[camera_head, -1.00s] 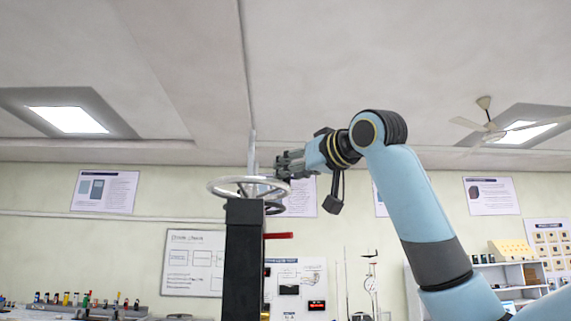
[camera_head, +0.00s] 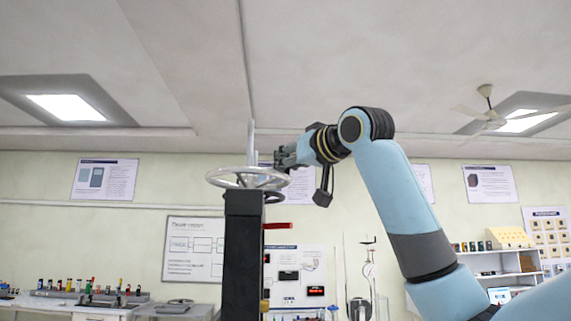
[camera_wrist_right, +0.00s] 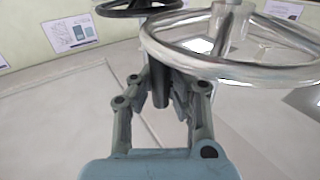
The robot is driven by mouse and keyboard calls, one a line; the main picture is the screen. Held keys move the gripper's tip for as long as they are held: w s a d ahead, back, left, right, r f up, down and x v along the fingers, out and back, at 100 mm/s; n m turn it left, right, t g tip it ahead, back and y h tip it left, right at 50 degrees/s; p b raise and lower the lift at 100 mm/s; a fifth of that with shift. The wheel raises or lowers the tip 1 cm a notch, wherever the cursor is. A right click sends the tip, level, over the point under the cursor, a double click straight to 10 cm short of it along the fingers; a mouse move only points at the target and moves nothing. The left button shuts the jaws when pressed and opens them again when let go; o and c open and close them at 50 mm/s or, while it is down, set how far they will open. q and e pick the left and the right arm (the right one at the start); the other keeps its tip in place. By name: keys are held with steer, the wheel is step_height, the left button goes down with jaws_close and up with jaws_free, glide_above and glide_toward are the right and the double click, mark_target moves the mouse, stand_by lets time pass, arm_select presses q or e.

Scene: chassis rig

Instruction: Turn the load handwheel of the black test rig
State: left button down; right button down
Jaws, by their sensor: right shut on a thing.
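The black test rig (camera_head: 243,255) stands upright in the middle of the head view. A silver handwheel (camera_head: 218,178) lies flat on its top, with an upright silver spindle at its centre. The same silver wheel (camera_wrist_right: 215,66) fills the top right of the wrist view, which looks upside down. My right gripper (camera_head: 280,158) is at the wheel's right side, a little above the rim. In the wrist view its fingers (camera_wrist_right: 160,98) are closed around a dark upright handle (camera_wrist_right: 158,88). Where the handle joins a wheel is unclear. My left gripper is out of view.
A darker wheel (camera_wrist_right: 138,8) shows at the top of the wrist view. A red lever (camera_head: 278,226) sticks out right of the rig. Benches with small tools (camera_head: 85,290) stand at the left, shelves (camera_head: 500,262) at the right. Space above the wheel is open.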

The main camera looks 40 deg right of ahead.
steer(key=shift+a, duration=0.1)
stand_by(0.3)
steer(key=shift+a+h, duration=0.1)
steer(key=shift+h, duration=0.2)
steer(key=shift+s+m+h, duration=0.25)
steer(key=shift+m+h, duration=0.25)
steer(key=c, duration=1.4)
jaws_free()
steer(key=shift+s, duration=0.15)
steer(key=shift+o, duration=0.8)
steer(key=s+a, duration=0.1)
steer(key=s, duration=1)
steer(key=shift+s, duration=0.4)
